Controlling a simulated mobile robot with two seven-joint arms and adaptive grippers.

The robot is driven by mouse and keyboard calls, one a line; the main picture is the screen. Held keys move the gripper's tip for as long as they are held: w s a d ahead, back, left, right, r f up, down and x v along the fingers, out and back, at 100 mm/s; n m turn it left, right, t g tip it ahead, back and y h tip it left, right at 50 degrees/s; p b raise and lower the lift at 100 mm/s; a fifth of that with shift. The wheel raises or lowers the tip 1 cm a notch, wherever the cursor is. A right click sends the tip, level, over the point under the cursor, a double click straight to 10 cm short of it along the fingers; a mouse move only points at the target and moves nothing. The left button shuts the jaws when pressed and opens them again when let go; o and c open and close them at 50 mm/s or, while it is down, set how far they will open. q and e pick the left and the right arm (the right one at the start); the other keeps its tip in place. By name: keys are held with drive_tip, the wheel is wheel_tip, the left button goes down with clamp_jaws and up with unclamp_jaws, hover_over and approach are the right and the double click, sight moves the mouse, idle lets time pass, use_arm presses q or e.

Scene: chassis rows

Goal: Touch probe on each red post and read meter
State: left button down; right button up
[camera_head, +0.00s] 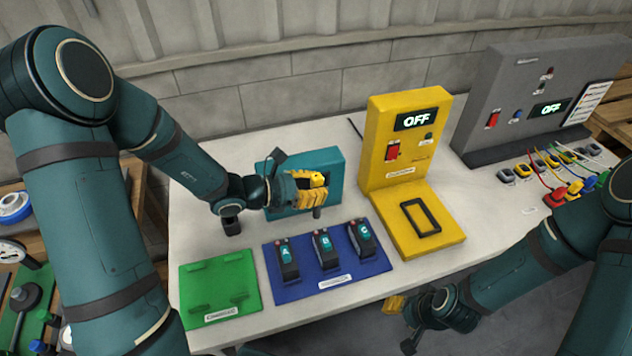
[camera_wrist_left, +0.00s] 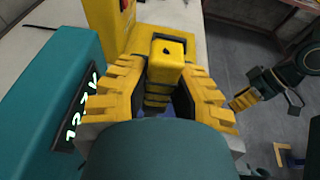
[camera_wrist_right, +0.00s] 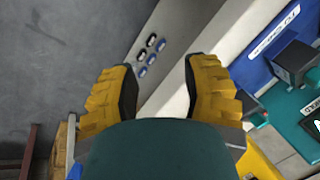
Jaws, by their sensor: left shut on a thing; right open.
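My left gripper (camera_head: 312,182) is shut on a yellow probe (camera_wrist_left: 167,62), held in front of the teal meter (camera_head: 335,162). The probe (camera_head: 318,180) hangs roughly upright above the table, apart from the batteries. The lit meter display (camera_wrist_left: 80,115) shows sideways in the left wrist view and seems to read about 12.7 V. Batteries A (camera_head: 287,262), B (camera_head: 325,250) and C (camera_head: 363,240) stand in a row on the blue mat (camera_head: 305,292), each with a small red post on top. My right gripper (camera_head: 400,324) is open and empty beyond the table's front edge; its spread fingers (camera_wrist_right: 163,88) show in the right wrist view.
A bare green mat (camera_head: 215,285) lies left of the blue one. A yellow station (camera_head: 405,140) with an OFF display and an empty black frame (camera_head: 420,216) stands to the right. A grey panel (camera_head: 520,90), also OFF, with several cabled connectors stands behind my right arm.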

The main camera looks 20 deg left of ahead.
use_arm(q)
drive_tip(key=shift+f+b, duration=0.4)
drive_tip(key=shift+f, duration=0.05)
drive_tip(key=shift+f+b, duration=1.6)
drive_tip(key=shift+f, duration=0.65)
use_arm(e)
drive_tip(key=shift+s+a+f, duration=0.1)
drive_tip(key=shift+s+f, duration=0.1)
drive_tip(key=shift+f, duration=0.45)
drive_tip(key=shift+s+a+f, duration=0.1)
drive_tip(key=shift+s+f, duration=0.1)
drive_tip(key=shift+f, duration=0.5)
drive_tip(key=shift+s+f, duration=0.2)
drive_tip(key=shift+f, duration=0.45)
use_arm(q)
drive_tip(key=shift+f+b, duration=0.7)
drive_tip(key=shift+b, duration=0.15)
use_arm(e)
drive_tip(key=shift+f, duration=0.8)
use_arm(q)
drive_tip(key=shift+r, duration=0.1)
drive_tip(key=shift+r+p, duration=2.2)
drive_tip(key=shift+r, duration=0.8)
use_arm(e)
wheel_tip(320, 180, up, 4)
drive_tip(key=shift+r, duration=0.15)
drive_tip(key=shift+w, duration=0.1)
